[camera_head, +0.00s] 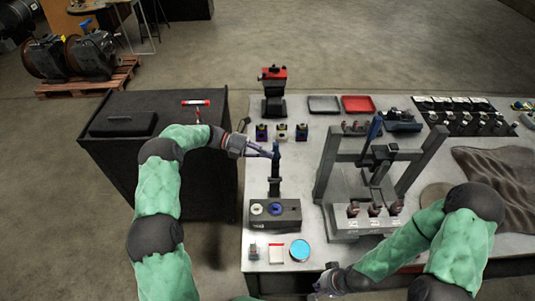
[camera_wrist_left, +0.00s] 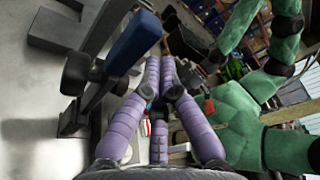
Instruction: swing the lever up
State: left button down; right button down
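A dark upright lever with a blue handle (camera_head: 276,151) stands on the bench behind a grey box (camera_head: 288,214) with two round fittings. My left gripper (camera_head: 270,151) has its purple fingers right beside the handle, on its left; I cannot tell whether they touch. In the left wrist view a blue handle (camera_wrist_left: 135,40) on a dark arm lies to the left of the fingers (camera_wrist_left: 160,70). The fingertips are close together, with nothing clearly held between them. My right gripper (camera_head: 325,287) is low at the bench's front edge, partly out of sight.
A grey press frame (camera_head: 330,165) with another blue handle (camera_head: 374,128) stands to the right. Small coloured parts (camera_head: 281,132) and a red-topped device (camera_head: 273,90) are behind. A blue-topped tin (camera_head: 299,250) sits in front. A black cabinet (camera_head: 120,100) stands left.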

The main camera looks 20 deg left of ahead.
pick_arm(q)
jog(key=a+r, duration=0.1)
jog(key=a, duration=1)
jog(key=shift+w+a+r, duration=0.15)
jog(key=shift+w+a, duration=0.05)
jog(key=shift+a, duration=0.05)
